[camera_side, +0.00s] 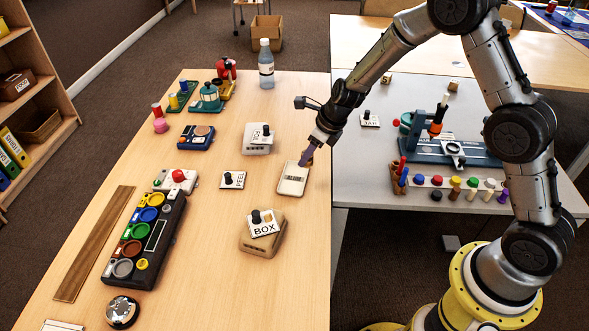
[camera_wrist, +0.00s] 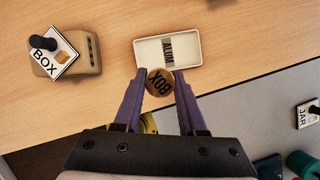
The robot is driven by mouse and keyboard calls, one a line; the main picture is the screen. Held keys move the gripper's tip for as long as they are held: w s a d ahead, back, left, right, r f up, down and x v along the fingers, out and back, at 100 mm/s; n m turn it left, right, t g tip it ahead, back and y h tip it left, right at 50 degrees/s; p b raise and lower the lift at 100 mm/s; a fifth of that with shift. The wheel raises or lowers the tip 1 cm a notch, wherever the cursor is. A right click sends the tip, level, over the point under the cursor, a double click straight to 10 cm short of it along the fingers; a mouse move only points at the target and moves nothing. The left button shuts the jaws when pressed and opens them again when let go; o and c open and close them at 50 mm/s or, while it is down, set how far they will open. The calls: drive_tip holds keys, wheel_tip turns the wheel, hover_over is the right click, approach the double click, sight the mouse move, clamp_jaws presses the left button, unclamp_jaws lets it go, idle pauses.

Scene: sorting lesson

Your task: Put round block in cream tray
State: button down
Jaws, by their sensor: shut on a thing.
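The cream tray (camera_side: 281,190) is a shallow rectangle on the wooden table.
A tan box-shaped base (camera_side: 262,243) with a BOX sign stands in front of the tray. A white box (camera_side: 257,147) with a sign is behind it. A small knobbed sign (camera_side: 232,180) lies to the left. A grey table (camera_side: 360,200) adjoins on the right.

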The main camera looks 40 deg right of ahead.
drive_tip(key=w+f, duration=0.2)
drive_tip(key=f, duration=0.1)
drive_tip(key=w+f, duration=0.2)
drive_tip(key=w, duration=0.1)
drive_tip(key=shift+a+f, duration=0.15)
drive_tip(key=shift+f, duration=0.25)
drive_tip(key=shift+w+f, duration=0.1)
drive_tip(key=shift+f, duration=1.55)
drive_tip(key=shift+f, duration=0.15)
drive_tip(key=shift+c, duration=2.4)
unclamp_jaws()
